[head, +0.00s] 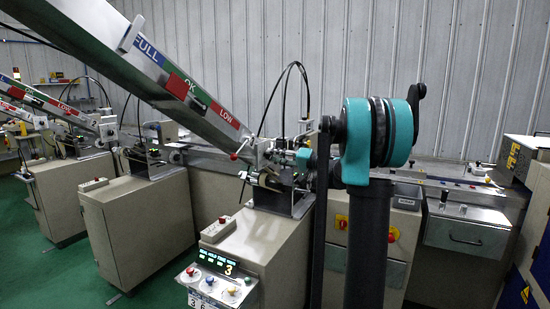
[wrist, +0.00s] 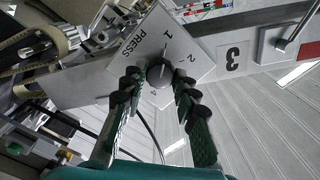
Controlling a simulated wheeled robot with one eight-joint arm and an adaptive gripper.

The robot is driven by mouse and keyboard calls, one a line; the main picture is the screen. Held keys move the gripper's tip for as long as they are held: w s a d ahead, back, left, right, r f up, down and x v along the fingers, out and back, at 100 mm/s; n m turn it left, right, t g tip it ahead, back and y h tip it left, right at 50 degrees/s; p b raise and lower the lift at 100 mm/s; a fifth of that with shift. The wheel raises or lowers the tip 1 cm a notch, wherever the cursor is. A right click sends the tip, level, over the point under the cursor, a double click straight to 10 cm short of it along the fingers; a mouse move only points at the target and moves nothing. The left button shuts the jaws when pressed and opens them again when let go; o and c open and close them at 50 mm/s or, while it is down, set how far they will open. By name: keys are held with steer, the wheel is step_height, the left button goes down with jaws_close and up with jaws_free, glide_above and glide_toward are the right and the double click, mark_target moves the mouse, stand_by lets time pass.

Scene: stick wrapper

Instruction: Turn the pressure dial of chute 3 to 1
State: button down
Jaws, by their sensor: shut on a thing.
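The pressure dial of chute 3 is a dark round knob (wrist: 159,76) on a pale square plate (wrist: 192,48) marked PRESS, with 1, 2 and 4 readable around it. A pale line shows above the knob, toward the 1; I cannot tell for sure where the knob's own pointer stands. My gripper (wrist: 160,80) has its two green, dark-padded fingers on either side of the knob, shut on it. In the head view my gripper is partly hidden by my arm, and the dial cannot be made out there.
In the head view the sloping chute (head: 150,70) with FULL, OK and LOW bands rises to the left. A button panel (head: 217,287) stands below. Black cables arch close above the mechanism.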

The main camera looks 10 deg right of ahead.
steer(key=c, duration=1.2)
jaws_free()
steer(key=shift+o, duration=0.2)
steer(key=shift+d, duration=0.1)
steer(key=v, duration=1.2)
